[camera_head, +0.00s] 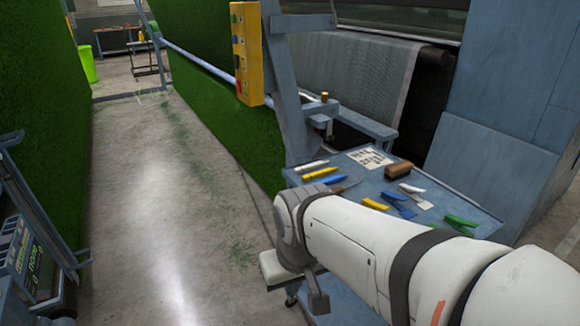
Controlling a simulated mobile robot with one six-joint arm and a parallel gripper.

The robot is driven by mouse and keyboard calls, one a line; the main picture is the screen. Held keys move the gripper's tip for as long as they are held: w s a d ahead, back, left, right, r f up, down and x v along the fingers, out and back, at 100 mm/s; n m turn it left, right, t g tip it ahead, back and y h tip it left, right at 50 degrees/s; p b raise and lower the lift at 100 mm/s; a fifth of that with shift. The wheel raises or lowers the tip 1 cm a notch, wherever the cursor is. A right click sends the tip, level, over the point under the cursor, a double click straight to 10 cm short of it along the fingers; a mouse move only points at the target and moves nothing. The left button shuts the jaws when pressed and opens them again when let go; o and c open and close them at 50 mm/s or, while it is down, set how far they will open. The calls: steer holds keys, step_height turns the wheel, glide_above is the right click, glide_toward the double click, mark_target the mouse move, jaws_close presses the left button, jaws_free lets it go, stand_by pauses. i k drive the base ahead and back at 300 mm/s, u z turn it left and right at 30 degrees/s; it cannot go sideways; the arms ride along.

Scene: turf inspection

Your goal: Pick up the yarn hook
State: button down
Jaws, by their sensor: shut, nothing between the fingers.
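A blue tool table (437,190) stands at the right, with several small hand tools on its top. A thin tool with a brownish shaft (346,187) lies near the table's left edge, just behind my arm. It may be the yarn hook, but it is too small to tell, and my arm covers part of that area. My gripper (318,298) hangs at the end of my white arm, in front of the table's near left side and below its top. It looks shut and empty, and its fingertips are small and dark in this view.
The table also holds a white tool (312,166), a yellow tool (323,174), a brown block (398,169), a green-handled tool (461,221) and a paper sheet (369,157). A yellow control box (246,55) hangs above. Green turf walls flank the open concrete aisle at left.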

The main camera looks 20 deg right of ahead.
mark_target(339, 190)
steer(key=z, duration=3.35)
steer(key=k, duration=1.45)
steer(key=u, duration=1.6)
steer(key=i, duration=1.45)
steer(key=u, duration=0.05)
